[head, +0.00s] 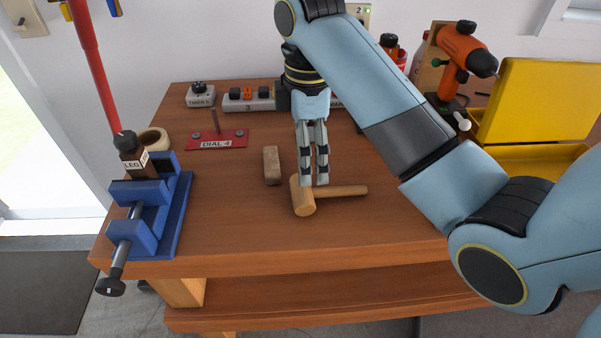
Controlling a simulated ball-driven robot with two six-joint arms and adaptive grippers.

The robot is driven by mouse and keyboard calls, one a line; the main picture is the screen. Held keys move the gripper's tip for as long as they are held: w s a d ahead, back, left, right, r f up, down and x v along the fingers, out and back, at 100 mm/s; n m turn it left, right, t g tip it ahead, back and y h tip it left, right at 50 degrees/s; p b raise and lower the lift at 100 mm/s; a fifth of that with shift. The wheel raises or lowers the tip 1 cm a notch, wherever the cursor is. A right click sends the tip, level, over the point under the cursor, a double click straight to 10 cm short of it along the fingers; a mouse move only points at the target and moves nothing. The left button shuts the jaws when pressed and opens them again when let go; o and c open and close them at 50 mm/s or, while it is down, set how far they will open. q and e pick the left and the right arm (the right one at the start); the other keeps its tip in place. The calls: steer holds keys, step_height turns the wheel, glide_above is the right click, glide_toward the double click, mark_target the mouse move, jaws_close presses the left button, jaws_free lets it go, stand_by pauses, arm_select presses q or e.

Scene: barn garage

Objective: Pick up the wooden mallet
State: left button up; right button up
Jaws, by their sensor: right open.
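The wooden mallet (340,191) lies on the workbench (240,220), its thick head to the left and its handle pointing right. My right gripper (314,184) points down from above, with its fingertips over the mallet where the handle meets the head. It is open. The fingers hide a small part of the mallet, and I cannot tell whether they touch it. My left gripper is not in view.
A small wooden block (271,165) lies just left of the gripper. A blue vise (150,215) stands at the left edge. Behind are a red dial plate (218,140) and a power strip (249,98). An orange drill (466,50) and yellow toolbox (540,100) stand right. The bench front is clear.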

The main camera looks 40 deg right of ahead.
mark_target(305, 188)
step_height(305, 188, down, 3)
steer(key=shift+s+r+b, duration=0.1)
steer(key=shift+r+b, duration=0.1)
steer(key=shift+b, duration=0.45)
steer(key=shift+s+f, duration=0.25)
steer(key=shift+f, duration=0.5)
steer(key=shift+f+p, duration=0.25)
steer(key=shift+p, duration=0.05)
steer(key=f, duration=0.5)
steer(key=shift+w+a+f+p, duration=0.1)
steer(key=shift+w+f+p, duration=0.1)
steer(key=shift+w+p, duration=0.15)
steer(key=shift+c, duration=0.3)
steer(key=shift+s, duration=0.1)
steer(key=c, duration=1.1)
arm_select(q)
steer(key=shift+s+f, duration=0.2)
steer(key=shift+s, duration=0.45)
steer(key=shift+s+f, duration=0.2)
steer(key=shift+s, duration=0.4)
arm_select(e)
steer(key=shift+c, duration=0.3)
